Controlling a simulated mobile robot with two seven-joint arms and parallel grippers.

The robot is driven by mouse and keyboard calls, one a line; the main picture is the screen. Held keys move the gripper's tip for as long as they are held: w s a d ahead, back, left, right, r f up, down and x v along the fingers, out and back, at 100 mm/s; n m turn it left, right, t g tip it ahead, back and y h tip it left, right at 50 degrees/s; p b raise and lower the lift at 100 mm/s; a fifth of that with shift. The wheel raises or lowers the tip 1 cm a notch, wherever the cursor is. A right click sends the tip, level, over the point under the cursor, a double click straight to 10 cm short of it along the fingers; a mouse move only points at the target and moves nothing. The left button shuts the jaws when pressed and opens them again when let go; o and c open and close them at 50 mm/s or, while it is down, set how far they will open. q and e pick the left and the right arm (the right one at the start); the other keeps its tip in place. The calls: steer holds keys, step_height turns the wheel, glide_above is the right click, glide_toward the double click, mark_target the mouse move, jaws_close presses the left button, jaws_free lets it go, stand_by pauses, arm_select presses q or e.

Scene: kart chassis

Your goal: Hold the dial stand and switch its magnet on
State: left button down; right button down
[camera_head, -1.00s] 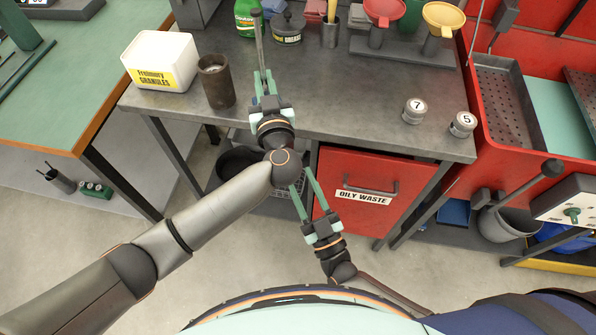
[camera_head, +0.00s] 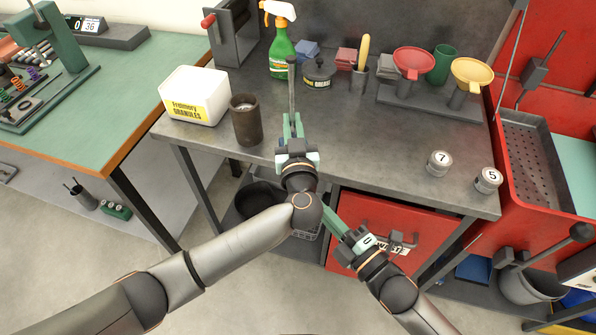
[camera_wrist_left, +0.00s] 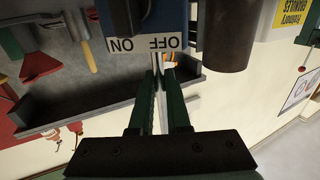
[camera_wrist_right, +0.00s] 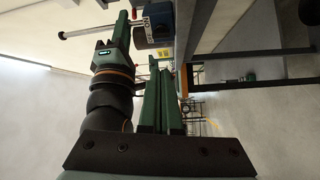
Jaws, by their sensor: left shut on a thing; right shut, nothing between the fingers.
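The dial stand shows as a thin upright rod (camera_head: 291,82) above my left gripper (camera_head: 293,126) at the workbench's front edge. In the left wrist view its blue base (camera_wrist_left: 150,18) carries an OFF/ON label, upside down, beyond the fingertips (camera_wrist_left: 160,68). My left gripper is shut on the stand; the exact contact is hard to see. The label and rod also show beside my left gripper in the right wrist view (camera_wrist_right: 122,28). The switch position cannot be told. My right gripper (camera_head: 328,212) is shut and empty, below the bench edge near my left wrist.
A brown cylinder (camera_head: 246,121) and white granules tub (camera_head: 195,97) stand left of the stand. A spray bottle (camera_head: 282,55) and grease tin (camera_head: 318,76) are behind. Weights 7 (camera_head: 439,164) and 5 (camera_head: 487,180) stand right. The bench middle is clear.

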steer(key=w+a+n, duration=0.1)
steer(key=w+a, duration=0.3)
steer(key=w, duration=0.4)
steer(key=shift+w+a+r+n+h, duration=0.25)
steer(key=shift+w+r+n+h, duration=0.05)
steer(key=shift+r+n+h, duration=0.15)
steer(key=shift+w+d+m, duration=0.1)
steer(key=shift+d+m, duration=0.25)
steer(key=shift+m, duration=0.3)
steer(key=shift+w+d+f+m+t, duration=0.15)
steer(key=shift+m+t, duration=0.4)
steer(key=shift+m, duration=0.85)
steer(key=shift+s+d+r+m+t, duration=0.15)
steer(key=shift+m+t, duration=0.35)
steer(key=shift+m, duration=0.9)
steer(key=shift+w+d+f+m+t, duration=0.2)
steer(key=shift+m+t, duration=0.35)
steer(key=shift+m, duration=0.85)
